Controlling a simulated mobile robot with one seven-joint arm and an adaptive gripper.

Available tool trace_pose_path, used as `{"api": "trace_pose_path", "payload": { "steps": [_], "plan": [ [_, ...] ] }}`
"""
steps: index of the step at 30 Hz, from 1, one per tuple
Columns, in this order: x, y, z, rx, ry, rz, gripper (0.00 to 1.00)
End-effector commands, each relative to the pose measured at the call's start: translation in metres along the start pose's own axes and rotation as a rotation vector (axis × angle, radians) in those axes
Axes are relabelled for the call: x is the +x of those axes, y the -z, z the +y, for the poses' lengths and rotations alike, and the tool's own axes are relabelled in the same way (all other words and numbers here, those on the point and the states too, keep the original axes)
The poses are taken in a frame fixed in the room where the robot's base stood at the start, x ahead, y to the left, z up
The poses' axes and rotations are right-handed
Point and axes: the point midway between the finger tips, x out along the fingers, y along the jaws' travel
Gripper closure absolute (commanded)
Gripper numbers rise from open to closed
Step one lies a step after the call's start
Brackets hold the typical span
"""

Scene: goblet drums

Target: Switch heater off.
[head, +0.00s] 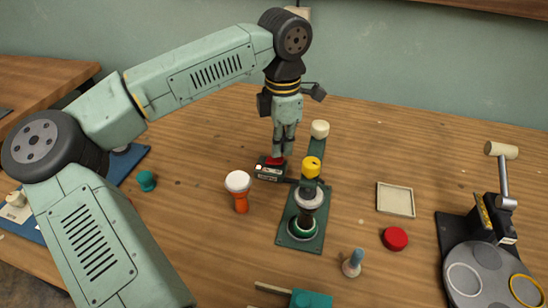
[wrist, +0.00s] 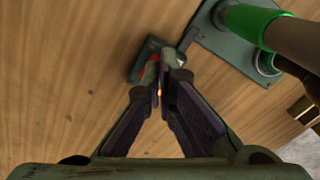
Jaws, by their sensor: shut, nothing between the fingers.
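A small dark switch box (head: 268,174) with a red part on top and a pale label on its front stands on the wooden table. It sits beside a green base plate (head: 285,238) carrying an upright dark cylinder (head: 308,197) with a yellow top. My gripper (head: 279,155) points down right over the red part, fingertips shut together and empty. In the wrist view the fingertips (wrist: 167,76) cover part of the box (wrist: 140,62); a red patch shows beside them. A small orange glow shows between the fingers. I cannot tell whether the tips touch the switch or which way it stands.
An orange goblet drum (head: 241,201) with a white top stands just left of the plate. A teal knob-like piece (head: 146,181) is farther left. A cream tray (head: 395,200), a red disc (head: 395,239) and a blue-handled piece (head: 353,262) lie to the right.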

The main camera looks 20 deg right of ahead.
Motion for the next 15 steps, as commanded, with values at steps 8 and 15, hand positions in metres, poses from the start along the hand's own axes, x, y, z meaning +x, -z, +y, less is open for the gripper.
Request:
{"api": "trace_pose_path", "payload": {
  "steps": [8, 15],
  "plan": [
    [0.0022, 0.0000, 0.0000, 0.000, 0.000, 0.000, 1.00],
    [0.0061, 0.0001, 0.0000, 0.000, 0.000, 0.000, 1.00]
  ]
}}
